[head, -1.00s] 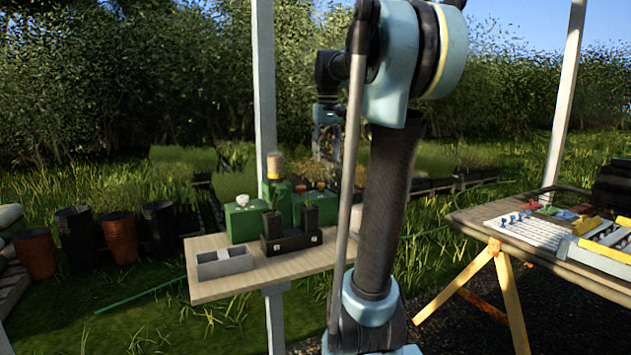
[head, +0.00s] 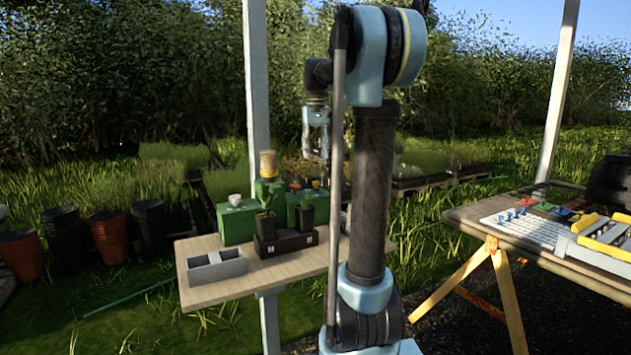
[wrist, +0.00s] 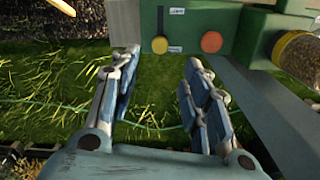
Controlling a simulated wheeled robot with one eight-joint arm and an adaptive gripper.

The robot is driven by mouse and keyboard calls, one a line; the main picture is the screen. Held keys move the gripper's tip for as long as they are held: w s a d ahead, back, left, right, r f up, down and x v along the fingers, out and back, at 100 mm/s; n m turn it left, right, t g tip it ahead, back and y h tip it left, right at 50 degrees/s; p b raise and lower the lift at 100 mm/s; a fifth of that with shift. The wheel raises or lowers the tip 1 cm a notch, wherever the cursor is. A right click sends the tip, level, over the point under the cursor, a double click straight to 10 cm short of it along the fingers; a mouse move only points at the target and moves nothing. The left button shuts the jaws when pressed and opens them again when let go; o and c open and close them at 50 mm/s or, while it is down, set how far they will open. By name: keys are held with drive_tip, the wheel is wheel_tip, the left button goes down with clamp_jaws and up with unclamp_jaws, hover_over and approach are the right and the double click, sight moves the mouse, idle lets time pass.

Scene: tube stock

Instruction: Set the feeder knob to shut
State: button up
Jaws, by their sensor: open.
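In the head view the green box (head: 292,206) stands at the back of the small wooden table, with both knobs tiny on top. My gripper (wrist: 162,64) is open and empty, its fingertips below the yellow knob in the picture and apart from it. The gripper (head: 317,152) hangs above the table's back right in the head view.
The table (head: 205,290) also holds a grey two-part bin (head: 218,268), a black tray (head: 287,243) with potted plants, a green box with a white knob (head: 235,200) and a seed jar (head: 267,164). A white post rises beside them. A workbench (head: 470,216) stands right.

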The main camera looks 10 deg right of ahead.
sight(316, 182)
wheel_tip(316, 182, down, 10)
drive_tip(key=shift+f, duration=0.1)
idle(0.4)
clamp_jaws()
